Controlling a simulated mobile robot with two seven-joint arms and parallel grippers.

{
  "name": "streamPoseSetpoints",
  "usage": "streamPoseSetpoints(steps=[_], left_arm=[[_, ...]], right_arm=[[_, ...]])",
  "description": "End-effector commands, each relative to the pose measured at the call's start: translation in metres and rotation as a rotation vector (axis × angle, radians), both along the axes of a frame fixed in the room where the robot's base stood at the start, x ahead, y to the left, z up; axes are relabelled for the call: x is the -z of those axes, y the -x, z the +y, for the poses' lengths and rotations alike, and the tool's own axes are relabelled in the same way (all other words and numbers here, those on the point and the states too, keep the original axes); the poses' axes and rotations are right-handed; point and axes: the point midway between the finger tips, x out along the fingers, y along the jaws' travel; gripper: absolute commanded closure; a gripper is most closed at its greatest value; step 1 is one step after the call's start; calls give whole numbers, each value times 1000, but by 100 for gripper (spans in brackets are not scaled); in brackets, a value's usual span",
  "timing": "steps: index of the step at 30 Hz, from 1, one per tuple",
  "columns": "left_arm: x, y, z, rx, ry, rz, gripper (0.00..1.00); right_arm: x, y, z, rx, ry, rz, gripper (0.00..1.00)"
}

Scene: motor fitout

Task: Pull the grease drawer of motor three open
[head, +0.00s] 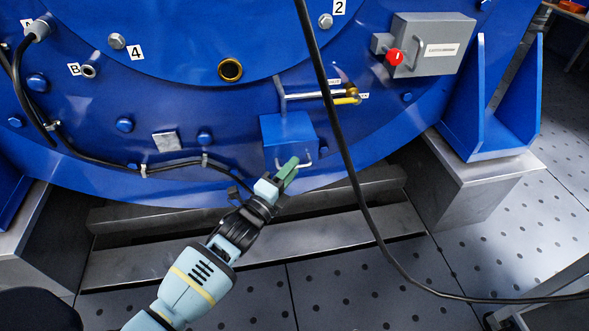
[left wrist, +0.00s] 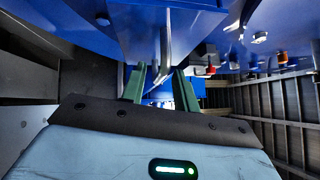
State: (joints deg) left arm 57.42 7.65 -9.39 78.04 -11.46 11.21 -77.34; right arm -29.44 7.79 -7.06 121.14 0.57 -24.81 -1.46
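The grease drawer (head: 288,138) is a small blue box low on the blue motor (head: 190,60), with a silver bar handle (head: 308,160) on its lower front. It looks closed, though I cannot be sure. My left gripper (head: 290,168) reaches up from below, its green fingers at the handle. In the left wrist view the two fingers (left wrist: 159,70) stand apart, with the silver handle (left wrist: 165,48) in line with the gap between them. The fingers do not look closed on it, and I cannot tell whether they touch it. My right gripper is not in view.
A black cable (head: 345,165) hangs just right of the drawer and runs across the floor. A valve with a yellow lever (head: 347,100) sits above. A grey box with a red knob (head: 432,45) is upper right. Steel rails (head: 250,240) lie below.

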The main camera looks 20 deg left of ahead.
Motion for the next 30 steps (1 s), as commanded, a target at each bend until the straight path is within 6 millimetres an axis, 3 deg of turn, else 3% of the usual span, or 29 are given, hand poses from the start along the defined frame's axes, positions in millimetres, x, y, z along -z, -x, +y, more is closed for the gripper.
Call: streamPoseSetpoints(steps=[6, 14, 21, 30], left_arm=[[-1, -15, -4, 1, -1, 1, 70], [-2, -16, -4, 1, 0, 1, 70], [-2, -16, -4, 0, 0, 1, 98], [-2, -16, -4, 0, 0, 1, 100]], right_arm=[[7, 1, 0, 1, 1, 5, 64], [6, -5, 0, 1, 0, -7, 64], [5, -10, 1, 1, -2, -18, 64], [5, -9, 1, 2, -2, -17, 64]])
